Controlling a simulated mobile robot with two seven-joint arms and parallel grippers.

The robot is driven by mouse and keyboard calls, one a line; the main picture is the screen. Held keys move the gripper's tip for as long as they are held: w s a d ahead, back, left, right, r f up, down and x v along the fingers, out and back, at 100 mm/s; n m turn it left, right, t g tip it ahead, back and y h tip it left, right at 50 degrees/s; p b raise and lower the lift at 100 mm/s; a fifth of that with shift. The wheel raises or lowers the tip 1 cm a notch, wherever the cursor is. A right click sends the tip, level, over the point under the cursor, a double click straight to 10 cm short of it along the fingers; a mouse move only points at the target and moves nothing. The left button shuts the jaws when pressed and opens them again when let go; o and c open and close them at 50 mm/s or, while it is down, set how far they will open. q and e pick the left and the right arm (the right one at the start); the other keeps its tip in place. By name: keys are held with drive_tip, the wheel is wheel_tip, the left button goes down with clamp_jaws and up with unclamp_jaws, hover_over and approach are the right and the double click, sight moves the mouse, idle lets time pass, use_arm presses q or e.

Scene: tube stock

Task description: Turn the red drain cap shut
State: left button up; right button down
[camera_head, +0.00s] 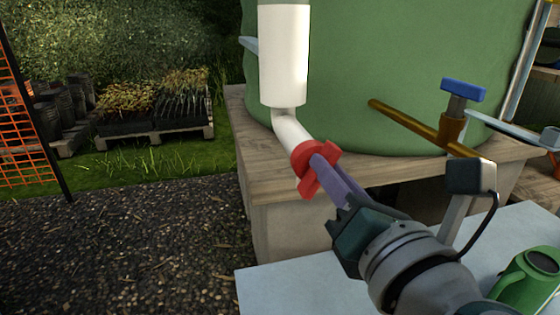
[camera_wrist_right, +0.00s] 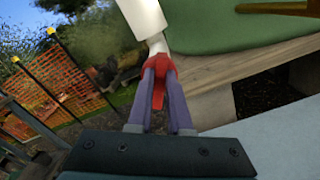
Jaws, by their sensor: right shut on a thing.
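The red drain cap (camera_head: 303,157) sits on the lower end of the bent white pipe (camera_head: 284,60) in front of the green tank. My right gripper (camera_head: 322,170) reaches it from the lower right and is shut on it. In the right wrist view the two purple fingers stand on either side of the cap's red handle (camera_wrist_right: 158,92). Part of the cap is hidden by the fingers. From these views I cannot tell how far the cap is turned. My left gripper is not in view.
The green tank (camera_head: 400,70) stands on a wooden-topped base (camera_head: 210,0) behind the pipe. A brass tap with a blue handle (camera_head: 463,90) is to the right. A green can (camera_head: 530,275) stands on the pale surface (camera_head: 275,292) at lower right. Gravel (camera_head: 120,240) lies open at left.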

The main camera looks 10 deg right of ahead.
drive_tip(key=m+b, duration=0.1)
drive_tip(key=m, duration=0.3)
drive_tip(key=m+b, duration=0.1)
drive_tip(key=m, duration=0.3)
drive_tip(key=f+m+b, duration=0.1)
drive_tip(key=m, duration=0.2)
drive_tip(key=shift+d+m+b, duration=0.3)
drive_tip(key=shift+m+b, duration=0.1)
idle(0.3)
drive_tip(key=c, duration=0.8)
unclamp_jaws()
drive_tip(key=shift+c, duration=0.2)
drive_tip(key=s+b, duration=0.1)
drive_tip(key=s, duration=0.9)
drive_tip(key=shift+d, duration=0.15)
